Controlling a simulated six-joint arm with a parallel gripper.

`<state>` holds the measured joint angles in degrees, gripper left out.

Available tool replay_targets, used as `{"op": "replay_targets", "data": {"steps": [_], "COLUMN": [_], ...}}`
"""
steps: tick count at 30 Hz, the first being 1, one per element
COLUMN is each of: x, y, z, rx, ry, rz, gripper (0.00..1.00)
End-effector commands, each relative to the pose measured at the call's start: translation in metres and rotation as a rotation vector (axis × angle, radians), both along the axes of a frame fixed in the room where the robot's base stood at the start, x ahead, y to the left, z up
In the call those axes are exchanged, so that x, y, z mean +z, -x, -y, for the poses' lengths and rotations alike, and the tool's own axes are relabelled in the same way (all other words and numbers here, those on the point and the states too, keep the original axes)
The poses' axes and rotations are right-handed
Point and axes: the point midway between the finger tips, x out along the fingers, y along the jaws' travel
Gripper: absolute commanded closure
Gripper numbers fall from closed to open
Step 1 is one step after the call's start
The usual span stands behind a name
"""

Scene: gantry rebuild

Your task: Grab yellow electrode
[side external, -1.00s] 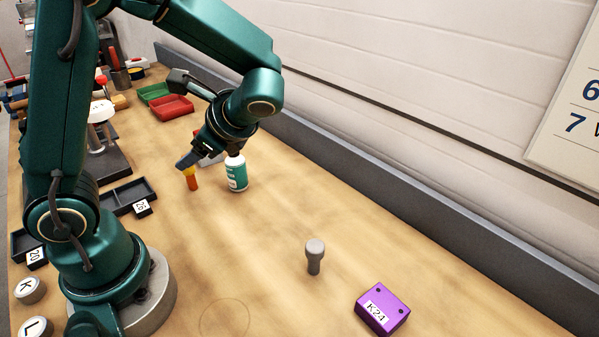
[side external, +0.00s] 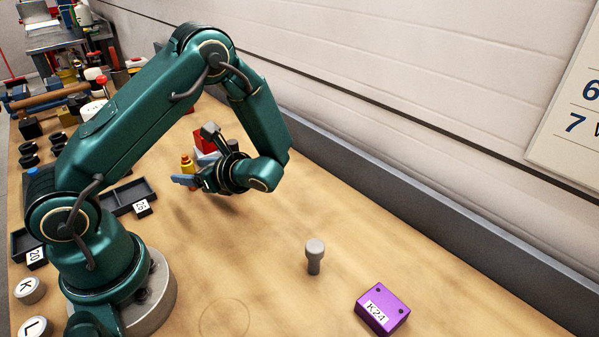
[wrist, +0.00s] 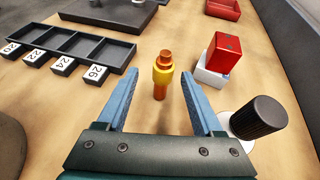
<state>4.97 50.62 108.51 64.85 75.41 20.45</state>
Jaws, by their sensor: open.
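The yellow electrode (wrist: 162,75), yellow and orange with a narrower stem, stands upright on the wooden bench. In the wrist view it shows between the two blue fingers of my gripper (wrist: 159,85), with gaps on both sides. My gripper is open and holds nothing. In the side view the electrode's yellow top (side external: 187,162) shows just behind my gripper (side external: 188,180), which is tilted low over the bench. The electrode's lower part is mostly hidden there.
A red block (wrist: 226,52) on a white block (wrist: 209,77) stands right of the electrode. A black-capped bottle (wrist: 258,117) is close to my right finger. A dark compartment tray (wrist: 88,47) lies left. A grey peg (side external: 314,256) and purple box (side external: 382,309) stand on the open foreground.

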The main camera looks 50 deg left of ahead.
Motion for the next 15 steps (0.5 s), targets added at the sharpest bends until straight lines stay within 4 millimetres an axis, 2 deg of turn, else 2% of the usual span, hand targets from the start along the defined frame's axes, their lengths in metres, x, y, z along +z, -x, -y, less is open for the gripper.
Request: {"op": "replay_targets", "data": {"steps": [5, 15], "x": [-0.004, -0.021], "y": [0.003, 0.009], "z": [-0.010, -0.050], "rx": [0.003, 0.003], "ry": [0.000, 0.001], "rz": [-0.001, -0.002], "gripper": [0.32, 0.32]}}
